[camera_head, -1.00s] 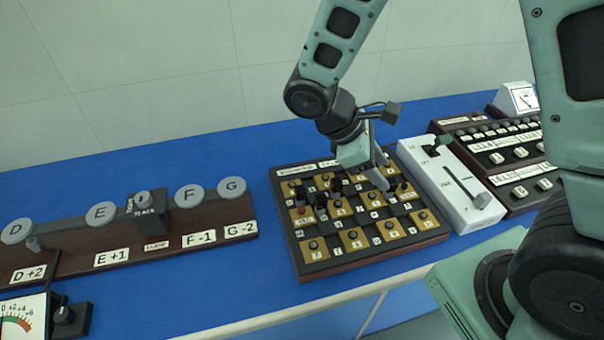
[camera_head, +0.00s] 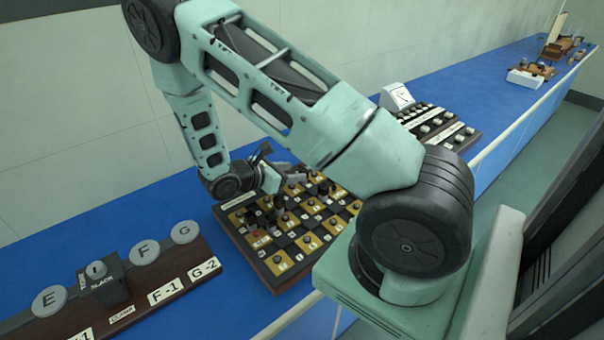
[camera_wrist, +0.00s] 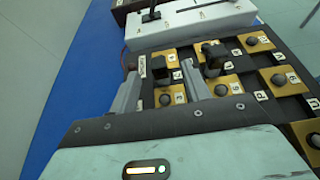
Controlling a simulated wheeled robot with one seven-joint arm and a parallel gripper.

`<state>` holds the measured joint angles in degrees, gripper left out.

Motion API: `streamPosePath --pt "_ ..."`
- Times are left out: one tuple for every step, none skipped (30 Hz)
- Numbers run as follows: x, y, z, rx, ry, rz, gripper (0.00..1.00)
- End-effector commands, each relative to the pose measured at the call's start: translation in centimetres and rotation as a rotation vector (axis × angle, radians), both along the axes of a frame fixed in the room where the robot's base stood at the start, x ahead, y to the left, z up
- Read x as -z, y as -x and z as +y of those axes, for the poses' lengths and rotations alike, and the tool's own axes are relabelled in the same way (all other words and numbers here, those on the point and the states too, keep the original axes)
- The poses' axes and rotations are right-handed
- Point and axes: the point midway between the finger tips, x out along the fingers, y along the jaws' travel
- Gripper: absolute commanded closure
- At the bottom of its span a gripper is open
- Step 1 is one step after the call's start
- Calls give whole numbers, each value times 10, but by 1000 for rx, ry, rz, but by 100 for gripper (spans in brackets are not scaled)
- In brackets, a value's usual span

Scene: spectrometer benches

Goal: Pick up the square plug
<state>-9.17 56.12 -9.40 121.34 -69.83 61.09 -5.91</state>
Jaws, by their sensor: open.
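The plug board (camera_head: 262,268) is a checkered black and gold panel with round knobs and several taller dark plugs; it also shows in the wrist view (camera_wrist: 240,72). A blocky black plug (camera_wrist: 213,56) stands just beyond the tip of my right finger in the wrist view. It looks like the square plug, but I cannot be sure. My gripper (camera_head: 292,175) is over the board's back edge. In the wrist view my gripper (camera_wrist: 160,70) has its two grey fingers apart, with nothing clearly held between them. A small dark knob shows near the left fingertip.
A white switch unit (camera_wrist: 190,25) stands just past the board. A lettered dial rack (camera_head: 140,285) is at left on the blue bench (camera_head: 110,210). A button panel (camera_head: 440,128) is farther right. My arm crosses the head view and hides part of the board.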

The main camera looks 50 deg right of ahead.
Motion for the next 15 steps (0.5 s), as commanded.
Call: streamPosePath --pt "1 2 -8 3 1 1 53" --pt "3 3 -11 3 1 1 53" --pt "5 3 -14 1 1 2 53" --pt "6 4 -16 1 1 1 53" --pt "7 4 -18 1 1 1 53" --pt "7 5 -19 1 0 -1 53" --pt "8 5 -20 2 0 -1 53" --pt "9 5 -22 2 0 -1 53" --pt "10 5 -25 1 0 -1 53" --pt "12 6 -28 2 0 1 53" --pt "13 7 -32 3 -1 2 53" --pt "16 8 -37 3 -1 2 53" --pt "18 8 -41 3 -1 2 53" --pt "21 9 -45 3 -1 2 53" --pt "24 10 -50 3 -1 2 53"
